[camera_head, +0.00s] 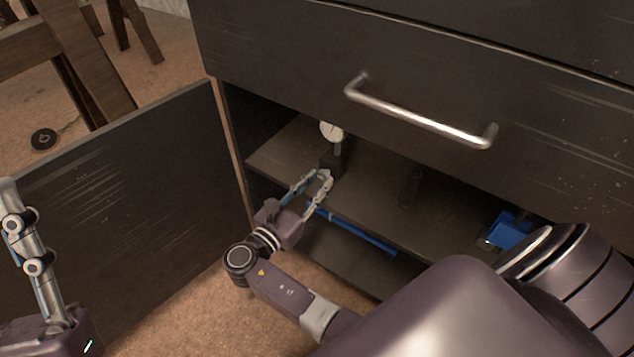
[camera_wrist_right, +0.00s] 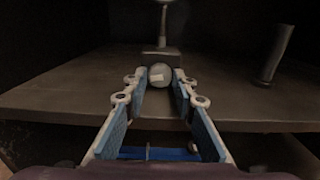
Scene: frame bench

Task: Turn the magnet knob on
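The magnetic base (camera_head: 334,160) is a dark block on the cabinet shelf, with a round white dial gauge (camera_head: 331,131) above it. In the right wrist view the base (camera_wrist_right: 158,60) shows its round pale grey knob (camera_wrist_right: 160,76) on the near face. My right gripper (camera_head: 316,181) reaches into the cabinet at the base. Its two fingers are apart, with the knob between or just beyond the fingertips; contact cannot be made out. My left gripper (camera_head: 22,235) is at the far left, in front of the open door; its fingers overlap in view.
The cabinet door (camera_head: 120,180) stands open at the left. A drawer with a metal handle (camera_head: 420,120) overhangs the shelf (camera_head: 375,205). A dark cylinder (camera_head: 410,188) and a blue object (camera_head: 508,230) are further right on the shelf. A blue bar (camera_head: 350,232) lies below.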

